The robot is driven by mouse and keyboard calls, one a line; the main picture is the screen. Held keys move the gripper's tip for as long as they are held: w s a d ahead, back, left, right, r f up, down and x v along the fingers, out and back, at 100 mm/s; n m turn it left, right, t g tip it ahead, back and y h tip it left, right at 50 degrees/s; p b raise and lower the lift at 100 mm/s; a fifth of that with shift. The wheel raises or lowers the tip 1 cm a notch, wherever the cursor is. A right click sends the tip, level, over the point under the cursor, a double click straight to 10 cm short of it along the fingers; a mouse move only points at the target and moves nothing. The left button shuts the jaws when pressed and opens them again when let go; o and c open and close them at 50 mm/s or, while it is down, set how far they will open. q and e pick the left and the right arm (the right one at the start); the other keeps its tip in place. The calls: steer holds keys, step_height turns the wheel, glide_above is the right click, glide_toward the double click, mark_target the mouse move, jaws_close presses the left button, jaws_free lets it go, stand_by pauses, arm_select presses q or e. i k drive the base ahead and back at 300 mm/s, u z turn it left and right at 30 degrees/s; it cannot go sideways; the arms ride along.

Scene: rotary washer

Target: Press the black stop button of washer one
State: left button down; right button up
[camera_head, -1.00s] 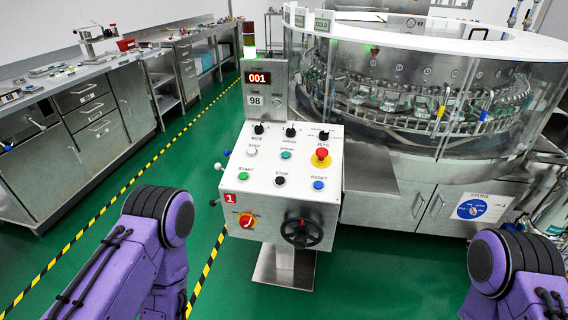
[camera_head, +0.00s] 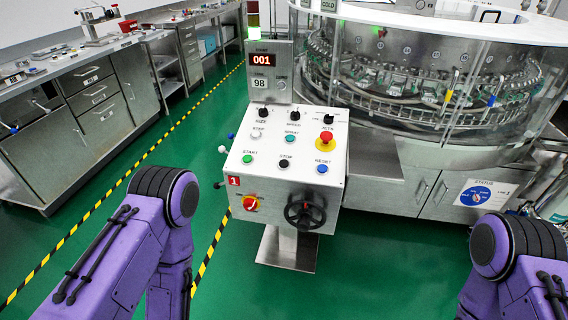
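The control panel (camera_head: 262,178) of washer one stands in the middle of the head view, with a red "1" label at its lower left. The black stop button (camera_head: 284,163) is on its sloping top, between the green start button (camera_head: 247,159) and the blue reset button (camera_head: 322,168). Nothing covers the stop button. My two purple arms show at the lower left and lower right, both apart from the panel. Neither gripper is in the picture.
A red emergency button (camera_head: 326,137), several knobs and a black handwheel (camera_head: 305,211) are on the panel. The glass-walled washer (camera_head: 420,80) stands behind it. A steel bench (camera_head: 70,110) runs along the left. Green floor (camera_head: 370,270) is clear in front.

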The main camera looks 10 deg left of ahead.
mark_target(283, 163)
steer(key=k, duration=0.65)
steer(key=u, duration=0.55)
steer(key=i, duration=1.75)
steer(key=z, duration=0.55)
